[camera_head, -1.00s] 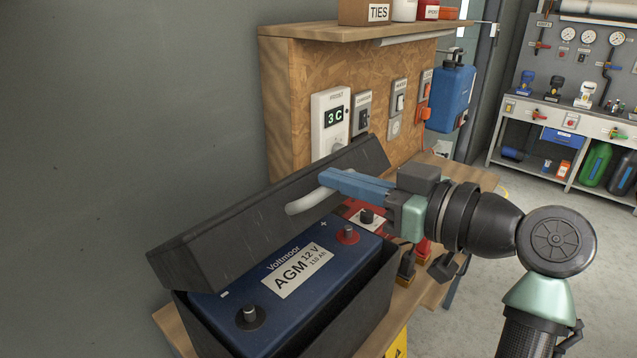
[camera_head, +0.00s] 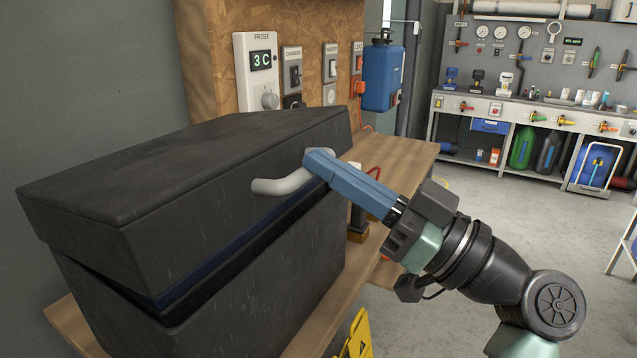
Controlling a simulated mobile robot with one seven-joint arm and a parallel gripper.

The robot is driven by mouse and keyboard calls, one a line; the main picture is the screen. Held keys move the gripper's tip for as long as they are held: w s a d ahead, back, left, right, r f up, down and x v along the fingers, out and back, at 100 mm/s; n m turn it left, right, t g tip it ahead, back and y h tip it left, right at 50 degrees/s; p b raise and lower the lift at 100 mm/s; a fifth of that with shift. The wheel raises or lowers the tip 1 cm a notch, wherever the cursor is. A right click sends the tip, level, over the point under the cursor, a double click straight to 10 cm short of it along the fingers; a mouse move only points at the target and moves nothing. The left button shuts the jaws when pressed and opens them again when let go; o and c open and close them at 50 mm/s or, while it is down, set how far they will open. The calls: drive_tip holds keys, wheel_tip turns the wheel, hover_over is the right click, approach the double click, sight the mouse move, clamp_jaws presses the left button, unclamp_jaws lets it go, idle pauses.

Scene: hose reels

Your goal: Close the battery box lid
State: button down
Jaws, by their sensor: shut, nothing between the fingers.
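The battery box (camera_head: 230,305) is a large black box on the wooden bench at the left. Its black lid (camera_head: 190,170) lies nearly flat over it but is tilted, with a narrow gap along the front. A strip of the blue battery (camera_head: 215,262) shows in that gap. A light grey handle (camera_head: 280,184) sticks out from the lid's front. My gripper (camera_head: 318,162) has blue fingers that are shut and empty. Its tips are at the right end of the handle, against or very near the lid's front; contact is hard to tell.
A wooden bench (camera_head: 392,165) carries the box, with a chipboard panel of switches and a frost display (camera_head: 262,60) behind. A blue container (camera_head: 382,75) hangs at the panel's right. A yellow sign (camera_head: 357,338) stands below the bench front. Open floor lies right.

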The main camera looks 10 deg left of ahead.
drive_tip(key=shift+s+d+f+t+y+b, duration=0.15)
drive_tip(key=shift+f+y+b, duration=0.2)
drive_tip(key=shift+f+b, duration=0.75)
drive_tip(key=shift+d+f+t+y+b, duration=0.1)
drive_tip(key=shift+d+f+y+b, duration=0.15)
drive_tip(key=shift+f+b, duration=0.8)
drive_tip(key=shift+s+d+f+t+y+b, duration=0.15)
drive_tip(key=shift+f+y+b, duration=0.4)
drive_tip(key=shift+b, duration=0.85)
drive_tip(key=shift+w+f, duration=0.1)
drive_tip(key=shift+f, duration=0.05)
